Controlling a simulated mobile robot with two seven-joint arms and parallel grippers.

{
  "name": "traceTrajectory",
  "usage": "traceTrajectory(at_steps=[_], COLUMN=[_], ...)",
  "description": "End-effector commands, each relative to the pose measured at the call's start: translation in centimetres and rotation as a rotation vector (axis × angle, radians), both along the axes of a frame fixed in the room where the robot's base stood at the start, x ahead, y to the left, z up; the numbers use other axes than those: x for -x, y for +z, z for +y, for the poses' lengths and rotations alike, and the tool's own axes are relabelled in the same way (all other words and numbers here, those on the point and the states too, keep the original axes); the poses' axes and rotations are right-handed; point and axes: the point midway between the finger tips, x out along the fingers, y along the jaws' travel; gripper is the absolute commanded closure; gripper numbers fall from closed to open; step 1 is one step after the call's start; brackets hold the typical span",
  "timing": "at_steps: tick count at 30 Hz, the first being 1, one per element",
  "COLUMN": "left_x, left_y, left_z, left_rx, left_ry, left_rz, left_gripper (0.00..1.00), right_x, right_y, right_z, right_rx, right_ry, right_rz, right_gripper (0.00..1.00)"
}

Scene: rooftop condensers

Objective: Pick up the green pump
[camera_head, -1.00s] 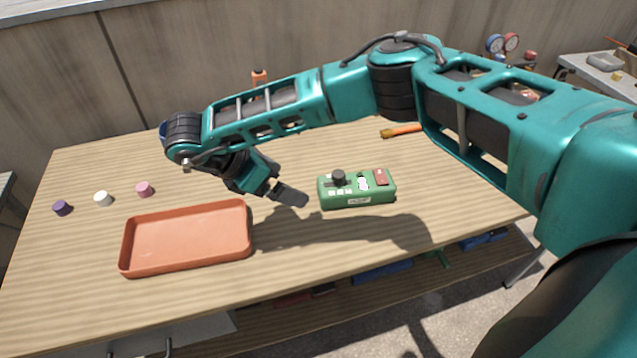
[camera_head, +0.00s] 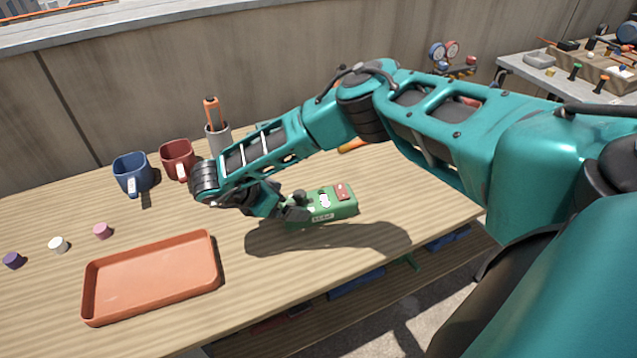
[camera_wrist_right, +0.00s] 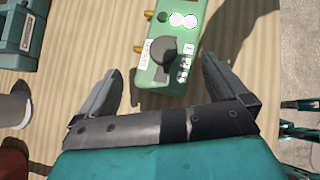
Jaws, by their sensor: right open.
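The green pump (camera_head: 334,206) is a box with a black knob, white labels and a red patch on top. It lies on the wooden table (camera_head: 240,291). My right gripper (camera_head: 298,208) is at the pump's left end in the head view, partly covering it. In the right wrist view, the pump (camera_wrist_right: 172,62) reaches in between the two open fingers of my right gripper (camera_wrist_right: 160,85), its black knob end nearest the palm. Gaps show on both sides, so the fingers look apart from it. My left gripper is not in view.
An orange tray (camera_head: 150,277) lies at the front left. A blue mug (camera_head: 131,174), a red mug (camera_head: 177,158) and a grey cup (camera_head: 218,139) stand at the back.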

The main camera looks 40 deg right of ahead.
Motion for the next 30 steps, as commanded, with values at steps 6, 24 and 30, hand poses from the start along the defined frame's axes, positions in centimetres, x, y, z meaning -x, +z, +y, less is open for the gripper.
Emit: traceTrajectory(at_steps=[6,24,30], left_x=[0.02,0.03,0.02], left_y=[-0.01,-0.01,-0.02], left_z=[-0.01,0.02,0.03], left_rx=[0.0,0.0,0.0], left_ry=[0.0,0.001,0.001], left_rz=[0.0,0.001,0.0], left_gripper=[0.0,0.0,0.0], right_x=[0.0,0.0,0.02], right_y=[-0.66,-0.62,-0.66], right_z=[-0.61,-0.54,-0.52], right_rx=[0.0,-0.001,-0.002], right_ry=[0.001,0.001,0.002], right_rz=[0.0,0.0,0.001], right_gripper=[0.0,0.46,0.65])
